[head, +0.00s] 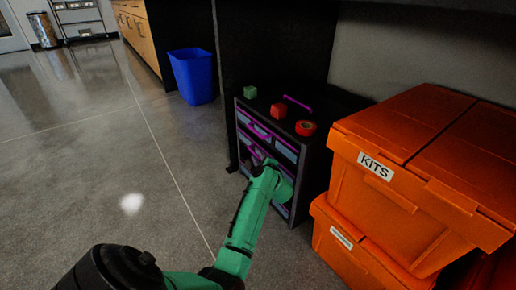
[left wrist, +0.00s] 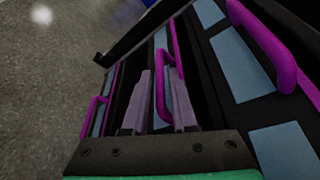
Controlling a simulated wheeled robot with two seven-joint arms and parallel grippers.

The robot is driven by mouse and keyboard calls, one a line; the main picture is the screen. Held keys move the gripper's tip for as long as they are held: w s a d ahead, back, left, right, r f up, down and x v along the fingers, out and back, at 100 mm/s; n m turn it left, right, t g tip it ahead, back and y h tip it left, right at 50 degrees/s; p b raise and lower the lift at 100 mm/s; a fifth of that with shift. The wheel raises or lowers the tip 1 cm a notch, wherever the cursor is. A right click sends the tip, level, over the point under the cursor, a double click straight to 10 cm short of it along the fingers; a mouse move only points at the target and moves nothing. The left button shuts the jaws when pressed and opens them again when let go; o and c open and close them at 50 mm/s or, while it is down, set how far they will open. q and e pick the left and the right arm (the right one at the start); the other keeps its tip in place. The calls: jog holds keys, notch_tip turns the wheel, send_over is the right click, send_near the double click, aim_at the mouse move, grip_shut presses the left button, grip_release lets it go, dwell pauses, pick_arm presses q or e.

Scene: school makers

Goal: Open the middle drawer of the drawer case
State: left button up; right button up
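The dark drawer case (head: 305,177) stands on the floor with purple-handled, blue-fronted drawers facing left. My left arm reaches to its front in the head view, and my left gripper (head: 272,167) hides part of the middle drawers there. In the left wrist view my left gripper (left wrist: 160,101) has its two grey fingers on either side of a purple handle (left wrist: 161,82). A gap shows between the fingers and the handle bar, so the gripper looks open around it. Other purple handles (left wrist: 262,45) show to both sides. Whether this drawer stands out from the case cannot be told. My right gripper is out of view.
On top of the case lie a green block (head: 250,92), a red block (head: 278,111), and a red tape roll (head: 306,128). Stacked orange crates (head: 400,190) stand close at the right. A blue bin (head: 193,76) stands behind. The floor at left is clear.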

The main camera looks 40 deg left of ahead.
pick_arm(q)
jog(key=shift+w+a, duration=0.2)
jog(key=shift+a, duration=0.1)
grip_shut()
jog(key=shift+s, duration=0.1)
dwell(1.2)
